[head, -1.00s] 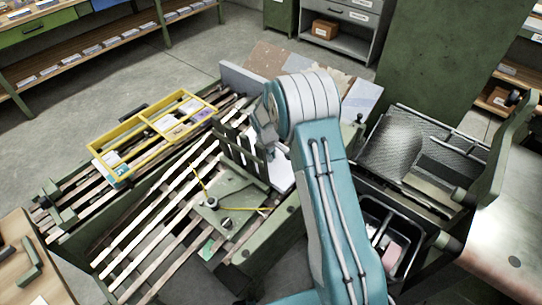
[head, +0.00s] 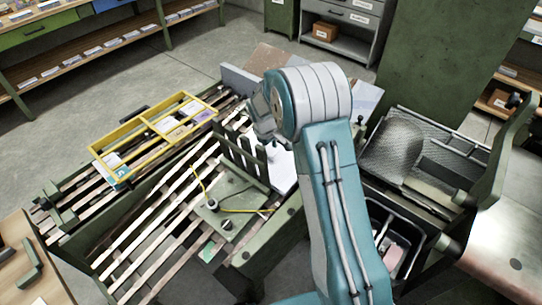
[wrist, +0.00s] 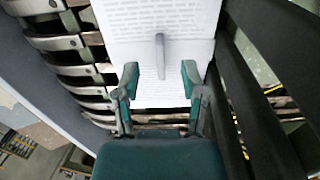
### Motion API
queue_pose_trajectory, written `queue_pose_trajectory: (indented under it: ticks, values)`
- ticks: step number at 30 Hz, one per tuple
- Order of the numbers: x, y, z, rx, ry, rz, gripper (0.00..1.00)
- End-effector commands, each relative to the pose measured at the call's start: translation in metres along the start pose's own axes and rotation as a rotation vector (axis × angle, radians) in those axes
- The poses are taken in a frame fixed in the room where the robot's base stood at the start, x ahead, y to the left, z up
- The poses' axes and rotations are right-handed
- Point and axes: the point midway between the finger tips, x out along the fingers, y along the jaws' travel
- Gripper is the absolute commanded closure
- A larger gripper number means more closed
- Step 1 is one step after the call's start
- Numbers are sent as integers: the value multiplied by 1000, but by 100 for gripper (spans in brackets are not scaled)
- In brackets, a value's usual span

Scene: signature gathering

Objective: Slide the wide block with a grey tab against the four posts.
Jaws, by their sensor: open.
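The wide block (wrist: 185,25) is white, with lines of print on its top and a grey upright tab (wrist: 160,55). In the head view the block (head: 283,170) shows partly, beside my arm. In the wrist view my gripper (wrist: 160,82) is open, its two fingers on either side of the tab's lower end. I cannot tell whether they touch it. The dark green posts (head: 240,150) stand to the left of the block in the head view. In the wrist view the dark bars of the posts (wrist: 262,85) run along the right, close to the block's right edge.
A slatted rack (head: 150,225) lies around the posts, with a green plate (head: 232,205) and yellow cord on it. A yellow divided frame (head: 152,135) sits at the left. A mesh tray (head: 440,160) and a black bin (head: 400,240) are to the right.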

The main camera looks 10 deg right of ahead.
Motion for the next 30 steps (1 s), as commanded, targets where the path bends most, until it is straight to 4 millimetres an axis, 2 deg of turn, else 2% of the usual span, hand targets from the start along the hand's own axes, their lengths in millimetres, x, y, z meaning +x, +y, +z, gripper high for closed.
queue_pose_trajectory:
  ticks: [3,9,14,27,30]
  values:
    - [-26,0,-1,0,2,2,46]
    - [-53,0,-1,1,0,0,46]
    - [-60,0,0,1,-2,-1,46]
    - [-60,0,0,1,-2,-1,46]
    - [-70,0,2,13,8,3,46]
